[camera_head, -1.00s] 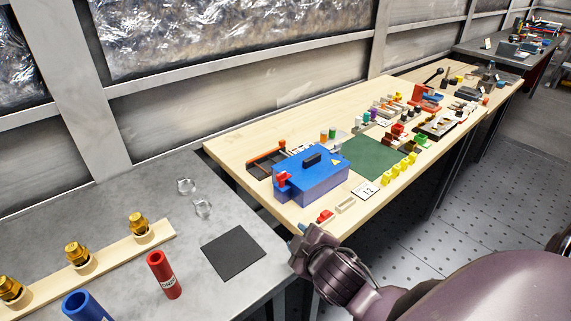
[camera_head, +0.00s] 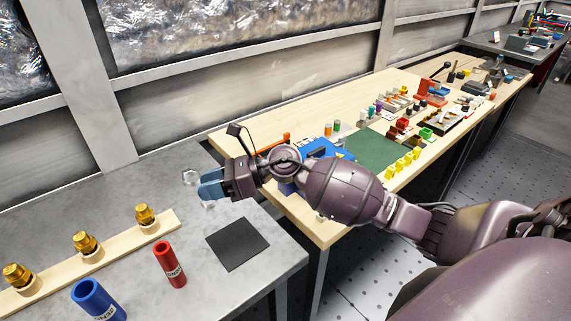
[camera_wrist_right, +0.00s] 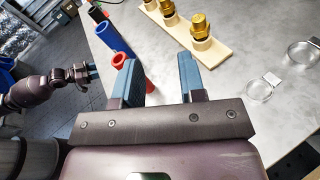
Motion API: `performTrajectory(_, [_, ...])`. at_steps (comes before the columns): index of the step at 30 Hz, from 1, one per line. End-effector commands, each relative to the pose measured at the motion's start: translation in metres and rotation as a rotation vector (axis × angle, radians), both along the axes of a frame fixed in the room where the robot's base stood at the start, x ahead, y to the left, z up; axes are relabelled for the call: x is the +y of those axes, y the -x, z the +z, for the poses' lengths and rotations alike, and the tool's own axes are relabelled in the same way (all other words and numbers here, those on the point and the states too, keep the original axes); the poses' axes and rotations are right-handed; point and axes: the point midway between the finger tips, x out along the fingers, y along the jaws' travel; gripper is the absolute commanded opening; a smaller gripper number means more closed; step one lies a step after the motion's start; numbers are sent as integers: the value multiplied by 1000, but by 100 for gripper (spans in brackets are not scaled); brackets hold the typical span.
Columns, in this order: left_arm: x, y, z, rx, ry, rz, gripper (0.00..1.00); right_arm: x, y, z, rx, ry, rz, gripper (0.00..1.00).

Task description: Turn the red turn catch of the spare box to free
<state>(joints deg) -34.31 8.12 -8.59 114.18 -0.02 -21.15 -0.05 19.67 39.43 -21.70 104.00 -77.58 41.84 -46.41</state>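The blue spare box (camera_head: 322,147) stands on the wooden bench in the head view. My right arm crosses in front and covers most of it. Its red turn catch is hidden behind the arm, so its position cannot be told. My right gripper (camera_head: 211,186) is left of the box, above the grey table, with its fingers pointing left. In the right wrist view my right gripper (camera_wrist_right: 160,80) is open, with nothing between its blue fingers. A dark arm at the left of that view appears to be mine; its left gripper (camera_wrist_right: 83,72) is too small to read.
The grey table holds a red tube (camera_head: 169,264), a blue tube (camera_head: 97,298), a dark mat (camera_head: 237,243) and a wooden strip (camera_head: 115,248) with brass fittings. Clear rings (camera_wrist_right: 258,90) lie near the gripper. A green mat (camera_head: 374,151) and small parts lie beyond the box.

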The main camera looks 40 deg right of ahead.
Motion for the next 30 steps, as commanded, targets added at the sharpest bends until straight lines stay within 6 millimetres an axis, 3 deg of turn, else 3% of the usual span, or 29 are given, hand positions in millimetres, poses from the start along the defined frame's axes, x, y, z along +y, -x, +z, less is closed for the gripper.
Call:
performTrajectory(5, [0,0,1,0,0,0,43,-37,-20,-19,-98,441,197,37])
performTrajectory(9, [0,0,2,0,1,1,43,-88,-36,-24,-111,781,333,37])
performTrajectory(15, [0,1,2,1,0,1,43,-169,-51,-5,-33,1173,475,37])
performTrajectory(18, [1,1,2,2,0,2,43,-199,-54,8,21,1297,516,37])
performTrajectory(24, [1,2,1,5,0,2,43,-227,-54,22,86,1403,552,37])
performTrajectory(30, [1,2,1,4,0,2,43,-229,-53,6,92,1409,557,37])
